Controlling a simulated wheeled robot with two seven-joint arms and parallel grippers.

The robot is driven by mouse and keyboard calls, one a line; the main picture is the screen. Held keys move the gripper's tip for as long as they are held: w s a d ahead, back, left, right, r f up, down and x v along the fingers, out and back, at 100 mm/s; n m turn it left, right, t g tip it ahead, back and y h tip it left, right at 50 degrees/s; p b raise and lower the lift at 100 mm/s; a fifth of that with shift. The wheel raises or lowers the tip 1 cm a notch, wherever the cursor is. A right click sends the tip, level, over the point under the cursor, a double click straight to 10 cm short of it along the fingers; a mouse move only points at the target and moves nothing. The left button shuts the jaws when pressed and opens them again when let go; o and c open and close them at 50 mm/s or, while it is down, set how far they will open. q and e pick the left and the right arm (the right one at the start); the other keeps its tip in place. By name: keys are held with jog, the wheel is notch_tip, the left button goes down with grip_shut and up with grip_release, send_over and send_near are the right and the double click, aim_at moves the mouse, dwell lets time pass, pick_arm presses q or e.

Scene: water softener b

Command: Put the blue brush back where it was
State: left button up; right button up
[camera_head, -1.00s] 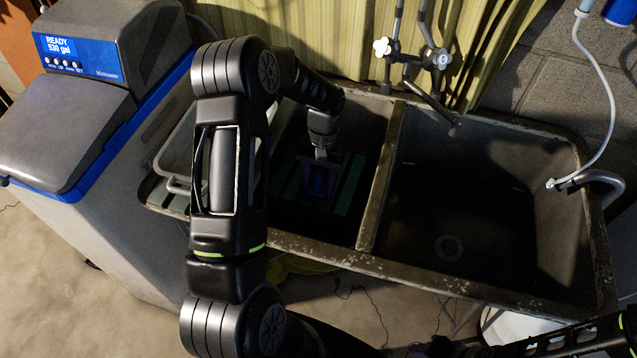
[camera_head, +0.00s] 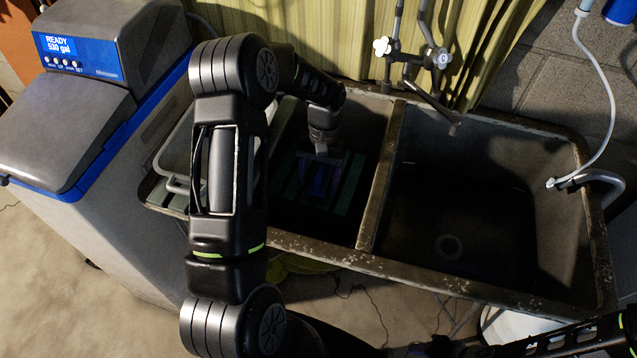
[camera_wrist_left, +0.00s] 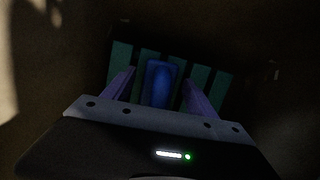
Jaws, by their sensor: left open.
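The blue brush (camera_head: 319,180) is down in the left basin of the sink (camera_head: 372,215), over a green slatted rack (camera_head: 347,190). In the left wrist view the blue brush (camera_wrist_left: 160,82) lies between my two fingers, with dark gaps at both sides. My left gripper (camera_head: 322,172) reaches down into the left basin; its fingers also show in the left wrist view (camera_wrist_left: 158,88). It is open, with the brush between or just beyond its fingertips. The basin is dark, so I cannot tell whether the brush touches the rack. My right gripper is not visible.
The right basin (camera_head: 450,205) is empty, with a drain. A divider wall (camera_head: 383,175) stands close to the right of my left gripper. A faucet (camera_head: 430,85) rises behind the sink. A grey bin (camera_head: 178,150) and the water softener (camera_head: 90,130) are at the left.

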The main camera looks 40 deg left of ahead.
pick_arm(q)
jog(key=v, duration=1.1)
jog(key=shift+d+b, duration=0.1)
jog(key=shift+b, duration=0.25)
jog(key=shift+r, duration=0.1)
